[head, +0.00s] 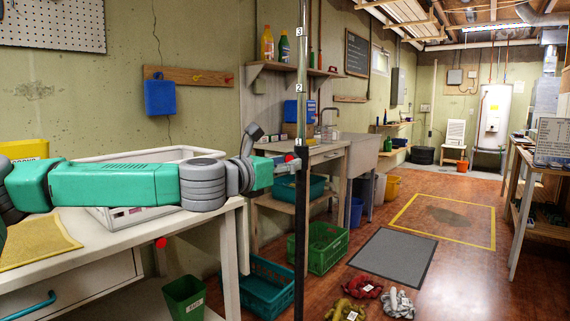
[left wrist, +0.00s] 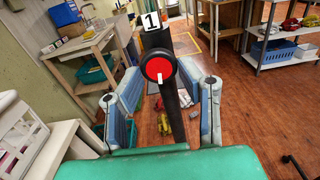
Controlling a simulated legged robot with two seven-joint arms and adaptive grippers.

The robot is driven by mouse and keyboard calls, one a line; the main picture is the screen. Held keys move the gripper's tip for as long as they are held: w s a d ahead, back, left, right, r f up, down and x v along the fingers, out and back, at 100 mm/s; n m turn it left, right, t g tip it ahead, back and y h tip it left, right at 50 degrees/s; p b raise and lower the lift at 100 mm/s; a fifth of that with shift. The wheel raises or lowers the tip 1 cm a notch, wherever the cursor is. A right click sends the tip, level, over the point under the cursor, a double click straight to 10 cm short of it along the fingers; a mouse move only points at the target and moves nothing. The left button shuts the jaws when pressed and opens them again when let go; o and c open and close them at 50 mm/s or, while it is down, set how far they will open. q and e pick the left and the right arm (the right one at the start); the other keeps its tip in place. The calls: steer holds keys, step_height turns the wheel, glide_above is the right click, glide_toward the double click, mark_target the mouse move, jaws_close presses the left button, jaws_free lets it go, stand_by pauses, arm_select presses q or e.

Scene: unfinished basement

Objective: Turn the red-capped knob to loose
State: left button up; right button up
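The red-capped knob (left wrist: 159,68) faces the left wrist camera on an upright pole. Its round red cap has a dark rim and a white mark pointing down. In the head view only a bit of the red cap (head: 289,158) shows beside the pole (head: 301,215), which is silver above and black below. My left gripper (head: 272,161) reaches the knob from the left. In the left wrist view its two blue-grey fingers (left wrist: 160,92) stand wide apart, one each side of the knob. I see no finger pressed against the cap. My right gripper is in neither view.
A white workbench (head: 100,255) with a yellow cloth (head: 38,246) lies under my left arm. Behind the pole is a sink bench (head: 325,152) with a green crate (head: 322,247). A grey mat (head: 393,257) and gloves (head: 345,310) lie on the floor, which is open farther back.

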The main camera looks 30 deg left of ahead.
arm_select(q)
steer(key=shift+o, duration=1.1)
steer(key=shift+w+f, duration=0.1)
steer(key=shift+f, duration=0.05)
steer(key=s+a, duration=0.1)
steer(key=s, duration=1.1)
steer(key=shift+a, duration=0.2)
